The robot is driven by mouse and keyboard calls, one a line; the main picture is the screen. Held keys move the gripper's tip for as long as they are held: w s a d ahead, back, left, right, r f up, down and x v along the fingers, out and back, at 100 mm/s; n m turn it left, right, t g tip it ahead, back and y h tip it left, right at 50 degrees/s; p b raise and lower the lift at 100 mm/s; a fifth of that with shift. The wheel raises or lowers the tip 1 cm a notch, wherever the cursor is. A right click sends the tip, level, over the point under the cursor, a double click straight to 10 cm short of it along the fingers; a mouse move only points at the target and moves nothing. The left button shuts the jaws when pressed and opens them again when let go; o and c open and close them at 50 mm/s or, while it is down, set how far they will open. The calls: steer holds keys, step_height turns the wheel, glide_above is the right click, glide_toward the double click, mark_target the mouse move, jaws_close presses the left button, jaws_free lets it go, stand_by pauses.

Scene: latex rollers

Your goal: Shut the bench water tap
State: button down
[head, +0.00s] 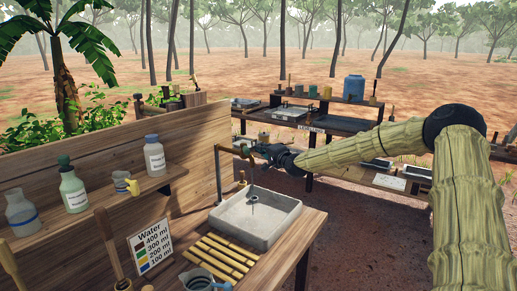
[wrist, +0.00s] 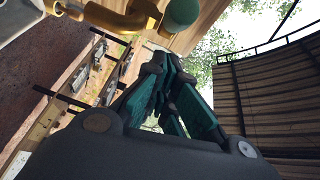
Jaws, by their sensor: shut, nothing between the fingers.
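The bench water tap (head: 218,172) is a thin brown pipe that rises behind the grey sink (head: 286,226) and bends over it. In the wrist view the tap is brass (wrist: 112,17), with a round green knob (wrist: 183,13) at its end. My gripper (head: 262,150) is beside the tap's upper part, above the sink. In the wrist view its teal fingers (wrist: 166,66) are together and empty, just below the knob in the picture. I cannot tell whether they touch it. A thin vertical line (head: 253,180) hangs below the spout; I cannot tell whether it is water.
A slatted yellow rack (head: 218,260), a clear jug (head: 199,280) and a water-volume sign (head: 152,245) are at the bench front. Bottles (head: 74,190) stand on the left shelf against a wooden back panel (head: 120,160). Other benches stand behind my arm.

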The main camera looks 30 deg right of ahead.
steer(key=shift+w+a+f, duration=0.1)
steer(key=shift+w+a, duration=0.1)
steer(key=shift+a, duration=0.55)
steer(key=shift+a, duration=0.15)
steer(key=shift+h, duration=0.3)
